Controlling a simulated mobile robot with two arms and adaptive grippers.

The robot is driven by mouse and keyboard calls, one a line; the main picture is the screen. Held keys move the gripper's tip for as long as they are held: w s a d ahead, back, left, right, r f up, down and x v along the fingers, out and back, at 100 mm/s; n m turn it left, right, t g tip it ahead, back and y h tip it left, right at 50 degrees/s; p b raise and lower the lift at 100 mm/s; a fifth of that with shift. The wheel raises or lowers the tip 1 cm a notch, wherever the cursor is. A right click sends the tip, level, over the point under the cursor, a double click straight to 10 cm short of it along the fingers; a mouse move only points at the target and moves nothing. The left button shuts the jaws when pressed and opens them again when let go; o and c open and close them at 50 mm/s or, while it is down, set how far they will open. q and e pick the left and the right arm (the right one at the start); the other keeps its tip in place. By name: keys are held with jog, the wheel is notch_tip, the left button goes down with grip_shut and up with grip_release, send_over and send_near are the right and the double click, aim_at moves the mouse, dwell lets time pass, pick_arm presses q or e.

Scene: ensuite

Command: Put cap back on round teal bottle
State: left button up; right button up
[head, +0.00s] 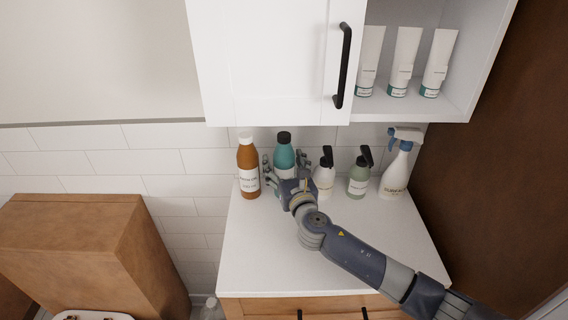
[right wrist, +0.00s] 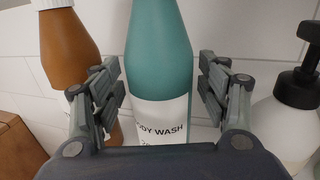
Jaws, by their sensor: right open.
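The round teal bottle (head: 284,152) stands upright near the back of the white counter, with a dark cap (head: 284,137) showing at its top. In the right wrist view the teal bottle (right wrist: 160,50) fills the middle, with a white "body wash" label; its top is out of that view. My right gripper (head: 286,168) is open, its fingers to either side of the bottle. In the right wrist view the gripper (right wrist: 161,80) shows gaps between both fingers and the bottle. My left gripper is not in view.
A brown bottle (head: 248,165) with a white cap stands close on the left. A white pump bottle (head: 324,178), a green pump bottle (head: 359,179) and a spray bottle (head: 397,172) stand on the right. A cabinet (head: 265,60) hangs above. The counter front (head: 255,265) is clear.

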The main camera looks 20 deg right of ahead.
jog(key=shift+r, duration=0.25)
jog(key=shift+s+f, duration=0.2)
jog(key=shift+s, duration=0.1)
jog(key=s+b, duration=0.1)
jog(key=s, duration=1)
jog(key=shift+s+r, duration=0.15)
jog(key=shift+s, duration=0.05)
jog(key=shift+a, duration=0.1)
